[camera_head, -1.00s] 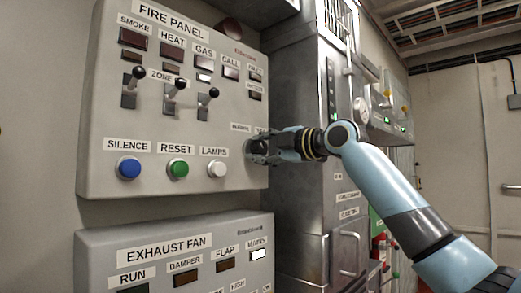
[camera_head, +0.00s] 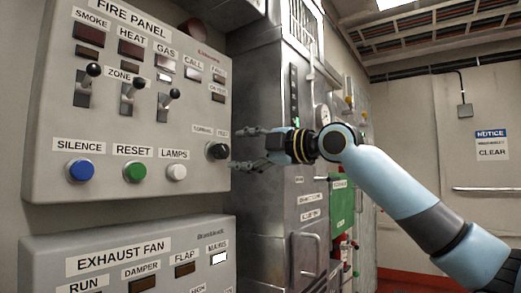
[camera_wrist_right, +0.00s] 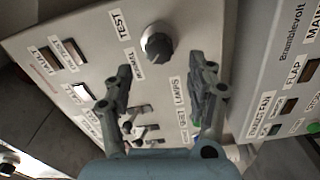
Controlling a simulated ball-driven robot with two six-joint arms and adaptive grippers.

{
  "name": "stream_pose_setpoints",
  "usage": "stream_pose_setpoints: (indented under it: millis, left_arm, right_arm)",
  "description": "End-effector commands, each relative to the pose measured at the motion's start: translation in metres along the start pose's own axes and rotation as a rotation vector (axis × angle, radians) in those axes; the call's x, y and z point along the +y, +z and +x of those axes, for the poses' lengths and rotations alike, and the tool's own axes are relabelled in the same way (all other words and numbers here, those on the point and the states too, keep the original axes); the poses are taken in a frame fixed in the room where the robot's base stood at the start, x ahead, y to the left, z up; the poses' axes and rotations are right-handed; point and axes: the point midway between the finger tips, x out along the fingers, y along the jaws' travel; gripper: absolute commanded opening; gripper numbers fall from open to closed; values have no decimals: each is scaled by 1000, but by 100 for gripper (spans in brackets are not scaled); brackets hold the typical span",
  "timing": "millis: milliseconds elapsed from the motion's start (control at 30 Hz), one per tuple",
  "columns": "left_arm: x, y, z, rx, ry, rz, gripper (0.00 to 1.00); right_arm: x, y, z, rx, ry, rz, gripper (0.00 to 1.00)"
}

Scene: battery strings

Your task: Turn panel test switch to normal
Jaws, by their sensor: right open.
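The panel test switch is a round black knob (camera_head: 217,150) at the lower right of the grey fire panel (camera_head: 60,120). Small NORMAL and TEST labels sit above it in the head view. In the right wrist view the knob (camera_wrist_right: 158,42) is at top centre, with the TEST label (camera_wrist_right: 118,23) to its left. I cannot tell for sure which label its pointer faces. My right gripper (camera_head: 240,148) is open and empty, just right of the knob and apart from it. The wrist view shows its spread fingers (camera_wrist_right: 163,75) below the knob. My left gripper is not in view.
Blue (camera_head: 79,170), green (camera_head: 135,171) and white (camera_head: 176,172) buttons sit left of the knob, with three toggle levers above. An exhaust fan panel (camera_head: 125,245) is below. A metal cabinet (camera_head: 265,100) stands behind my gripper.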

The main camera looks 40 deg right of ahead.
Motion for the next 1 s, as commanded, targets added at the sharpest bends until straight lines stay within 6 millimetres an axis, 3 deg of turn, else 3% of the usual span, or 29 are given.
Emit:
stream_pose_setpoints:
  millis: [200,400,1000]
  left_arm:
    - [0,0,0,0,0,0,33]
    - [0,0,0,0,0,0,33]
    - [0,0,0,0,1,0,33]
  right_arm:
    - [-2,4,-32,-10,-5,-6,57]
    - [0,4,-47,-12,0,-3,57]
    - [-1,0,-54,1,-1,2,57]
